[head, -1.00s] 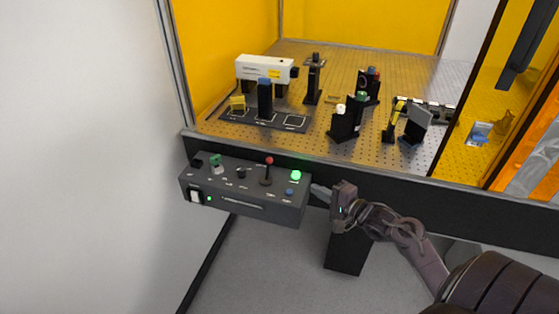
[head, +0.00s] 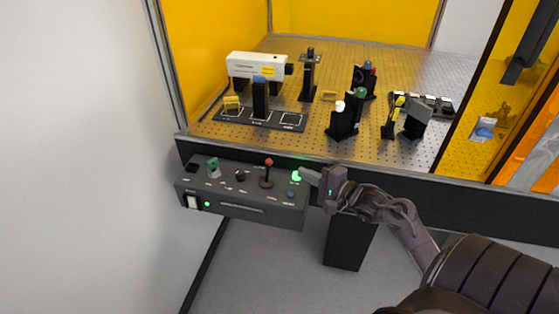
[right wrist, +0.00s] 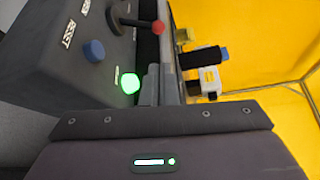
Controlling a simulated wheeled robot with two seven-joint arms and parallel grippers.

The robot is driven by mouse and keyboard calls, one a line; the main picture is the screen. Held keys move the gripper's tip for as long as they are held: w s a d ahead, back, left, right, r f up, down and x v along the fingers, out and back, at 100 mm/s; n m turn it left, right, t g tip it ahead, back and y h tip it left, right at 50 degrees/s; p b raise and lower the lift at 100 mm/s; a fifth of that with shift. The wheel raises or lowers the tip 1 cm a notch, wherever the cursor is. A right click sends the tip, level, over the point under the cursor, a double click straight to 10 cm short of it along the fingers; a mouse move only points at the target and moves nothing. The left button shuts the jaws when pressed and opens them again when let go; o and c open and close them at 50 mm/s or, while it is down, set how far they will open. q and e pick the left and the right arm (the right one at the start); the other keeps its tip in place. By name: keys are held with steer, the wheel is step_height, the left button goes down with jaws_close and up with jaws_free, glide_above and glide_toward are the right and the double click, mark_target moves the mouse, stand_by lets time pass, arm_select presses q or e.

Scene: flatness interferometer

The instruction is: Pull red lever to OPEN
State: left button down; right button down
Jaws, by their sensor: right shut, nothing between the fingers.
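The red lever (head: 268,162) stands on the grey control box (head: 235,210) at the front of the optical table, its red knob up on a dark stem. In the right wrist view the red knob (right wrist: 158,27) is at the top, beyond the fingers. My right gripper (head: 304,172) is shut and empty, beside the green lit button (head: 296,177) and to the right of the lever, apart from it. In the right wrist view the closed fingers (right wrist: 152,85) are close to the green light; whether they touch it cannot be told. My left gripper is not in view.
A blue button (head: 291,195), a green-topped switch (head: 213,168) and a black knob (head: 241,177) are on the same box. Optics mounts and a white laser unit (head: 258,66) stand on the perforated table (head: 300,145) behind. A white wall is at left.

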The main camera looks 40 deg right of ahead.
mark_target(268, 172)
steer(key=shift+w, duration=0.2)
arm_select(q)
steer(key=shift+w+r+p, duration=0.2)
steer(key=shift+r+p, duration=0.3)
steer(key=shift+p, duration=0.05)
arm_select(e)
steer(key=x, duration=1)
steer(key=shift+s+a+f, duration=0.1)
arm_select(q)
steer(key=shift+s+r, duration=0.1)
arm_select(e)
steer(key=shift+a, duration=0.1)
steer(key=shift+s+r, duration=0.2)
steer(key=shift+r, duration=0.05)
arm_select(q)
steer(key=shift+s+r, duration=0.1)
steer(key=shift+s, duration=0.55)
